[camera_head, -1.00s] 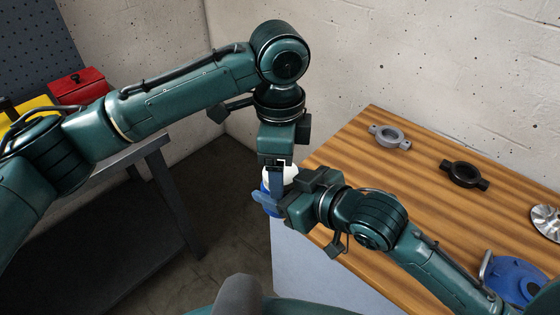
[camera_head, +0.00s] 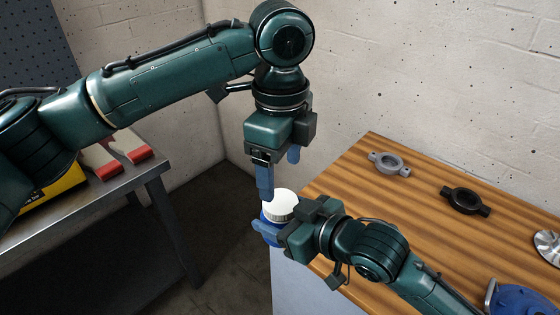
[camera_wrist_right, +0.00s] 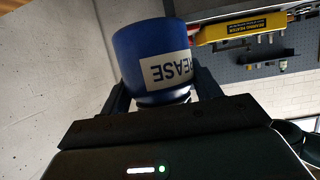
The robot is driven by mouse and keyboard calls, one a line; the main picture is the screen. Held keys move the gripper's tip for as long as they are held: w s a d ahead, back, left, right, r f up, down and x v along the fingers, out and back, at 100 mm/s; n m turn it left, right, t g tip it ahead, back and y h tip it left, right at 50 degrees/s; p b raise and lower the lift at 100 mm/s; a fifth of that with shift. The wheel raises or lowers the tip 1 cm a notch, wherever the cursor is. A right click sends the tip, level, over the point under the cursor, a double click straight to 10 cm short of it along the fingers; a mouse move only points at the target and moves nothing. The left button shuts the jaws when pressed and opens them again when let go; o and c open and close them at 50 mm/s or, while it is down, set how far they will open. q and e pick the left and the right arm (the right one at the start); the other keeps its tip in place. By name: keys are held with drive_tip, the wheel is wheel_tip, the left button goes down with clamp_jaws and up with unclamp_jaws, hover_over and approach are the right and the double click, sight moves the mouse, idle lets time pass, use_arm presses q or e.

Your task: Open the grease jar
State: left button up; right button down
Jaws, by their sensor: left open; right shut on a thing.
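The grease jar is a blue jar (camera_wrist_right: 150,50) with a pale label whose letters appear upside down in the right wrist view. My right gripper (camera_head: 276,233) is shut around the jar and holds it off the left edge of the wooden table. The white ribbed lid (camera_head: 281,206) sits on top of the jar in the head view; I cannot tell whether it is loosened. My left gripper (camera_head: 279,178) is open and empty just above the lid, pointing down, with one finger low beside the lid's left side. Much of the jar body is hidden behind my right gripper in the head view.
The wooden table (camera_head: 420,235) carries a grey ring part (camera_head: 389,163), a black ring part (camera_head: 466,199), a silver disc (camera_head: 547,243) and a blue part (camera_head: 522,300). A metal cart (camera_head: 145,172) with yellow and red items stands at left. Open floor lies between cart and table.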

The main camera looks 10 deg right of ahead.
sight(280, 201)
use_arm(q)
drive_tip(key=m, duration=0.1)
drive_tip(key=r+m, duration=0.1)
drive_tip(key=m, duration=0.1)
drive_tip(key=shift+a+r, duration=0.1)
drive_tip(key=shift+f, duration=3.9)
drive_tip(key=shift+c, duration=0.4)
drive_tip(key=c, duration=0.9)
drive_tip(key=n, duration=0.9)
drive_tip(key=shift+n, duration=0.3)
drive_tip(key=o, duration=1)
